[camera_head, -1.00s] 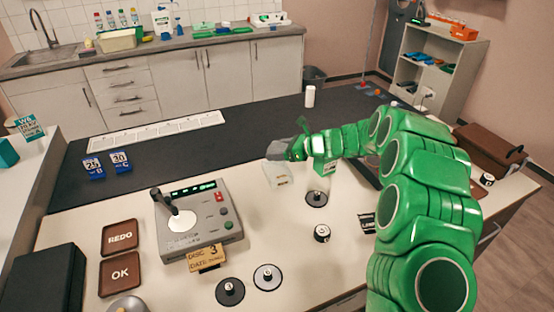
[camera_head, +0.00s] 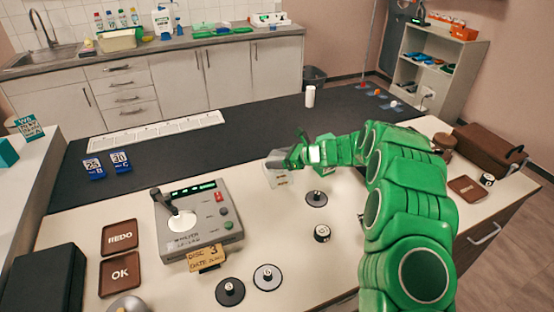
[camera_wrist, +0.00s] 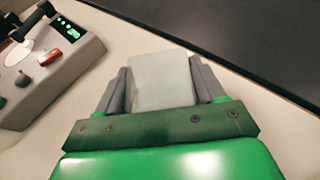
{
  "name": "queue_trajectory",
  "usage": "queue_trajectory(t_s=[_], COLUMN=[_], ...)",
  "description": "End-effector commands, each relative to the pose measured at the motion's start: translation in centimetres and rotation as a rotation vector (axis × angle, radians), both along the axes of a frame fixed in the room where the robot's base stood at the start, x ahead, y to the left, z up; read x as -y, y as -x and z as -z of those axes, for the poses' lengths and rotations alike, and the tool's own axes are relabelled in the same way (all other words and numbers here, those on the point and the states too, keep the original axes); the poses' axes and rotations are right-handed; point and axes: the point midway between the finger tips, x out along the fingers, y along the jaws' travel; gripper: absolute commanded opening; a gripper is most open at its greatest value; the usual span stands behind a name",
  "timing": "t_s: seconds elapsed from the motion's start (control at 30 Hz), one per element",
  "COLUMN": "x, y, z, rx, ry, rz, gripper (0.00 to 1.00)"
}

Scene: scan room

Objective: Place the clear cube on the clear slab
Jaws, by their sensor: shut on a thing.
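My gripper (camera_head: 280,162) hovers low over the pale table, right of the grey disc machine. In the wrist view its two grey fingers (camera_wrist: 161,88) are shut on a pale, translucent block, the clear cube (camera_wrist: 162,78), one finger on each side. In the head view a whitish block (camera_head: 277,179) shows just below the fingers, partly hidden by them. I cannot tell there where the cube ends and whether the clear slab lies beneath it. The slab is not clearly visible in either view.
The grey machine (camera_head: 200,228) with a lever stands left of my gripper.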

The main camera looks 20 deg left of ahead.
Motion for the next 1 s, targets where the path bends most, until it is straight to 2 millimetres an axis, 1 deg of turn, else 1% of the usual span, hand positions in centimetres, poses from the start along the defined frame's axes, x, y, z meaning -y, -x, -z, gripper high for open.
queue_trajectory(t_s=[0.17,0.2,0.33,0.57,0.7,0.87,1.0], x=[0.0,0.0,0.0,0.0,0.1,1.8,3.9], y=[0.0,0.0,0.0,0.0,0.0,-0.1,-0.2], z=[0.3,0.3,0.3,0.3,-0.1,-0.8,-1.6], rx=[-0.001,0.0,0.0,-0.001,0.0,-0.001,0.0], ry=[0.0,0.0,0.0,0.0,0.0,-0.001,0.0], rz=[0.0,0.0,0.0,0.0,0.001,0.003,0.005], gripper=[0.28,0.73,0.93,0.94,0.94,0.94,0.94])
